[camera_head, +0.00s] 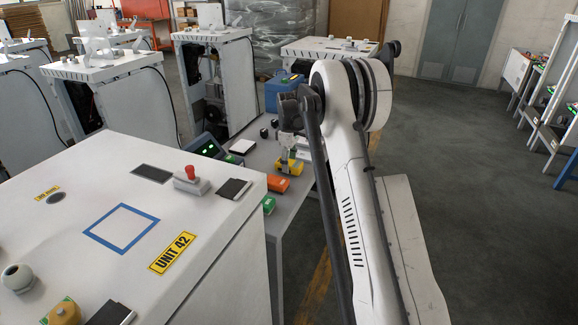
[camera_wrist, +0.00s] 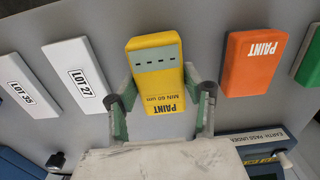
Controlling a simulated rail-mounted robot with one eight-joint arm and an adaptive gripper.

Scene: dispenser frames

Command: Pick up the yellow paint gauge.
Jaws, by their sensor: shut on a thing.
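The yellow paint gauge (camera_wrist: 155,55) is a rounded block marked PAINT, with a grey strip with small dark slots across it. In the wrist view it sits between the green-padded fingers of my gripper (camera_wrist: 160,88), which are shut on its two sides. In the head view the yellow gauge (camera_head: 293,166) is at the grey bench, under my gripper (camera_head: 288,156). The fingers partly hide it there. I cannot tell whether it touches the bench or is slightly above it.
An orange paint gauge (camera_wrist: 252,62) and a green block (camera_wrist: 310,60) lie to one side; white blocks marked LOT 27 (camera_wrist: 78,78) and LOT 35 (camera_wrist: 27,88) lie opposite. A blue earth-pass device (camera_wrist: 262,150) is close by. The UNIT 42 cabinet (camera_head: 130,265) stands beside the bench.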

